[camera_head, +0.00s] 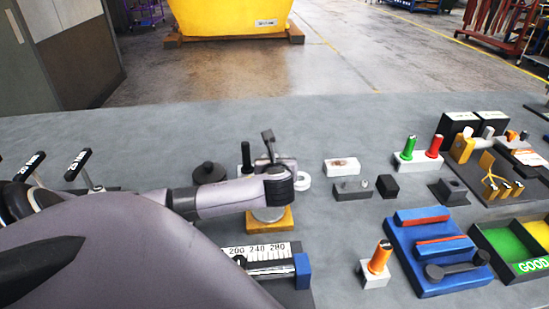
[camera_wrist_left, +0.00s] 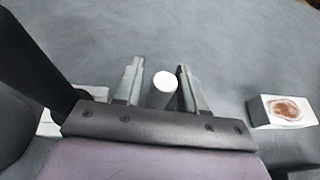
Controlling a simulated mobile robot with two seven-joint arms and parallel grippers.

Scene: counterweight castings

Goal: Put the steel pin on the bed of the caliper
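The caliper (camera_head: 262,255), with a scale marked 200, 240, 280 and a blue end block, lies at the front centre in the head view, partly behind my left arm. My left gripper (camera_head: 270,150) is at mid-table, beyond the caliper. In the left wrist view, my left gripper (camera_wrist_left: 160,82) has its fingers on either side of a cylinder with a pale round top, apparently the steel pin (camera_wrist_left: 165,83). A gap shows beside the left finger; the right finger looks very close to the pin. The pin is not clear in the head view. My right gripper is not in view.
A stained white block (camera_head: 342,167) and a dark block (camera_head: 353,188) stand right of my gripper. A black knobbed disc (camera_head: 209,172) is to its left, a white ring (camera_head: 302,181) close by. A blue tray (camera_head: 435,255) is at right.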

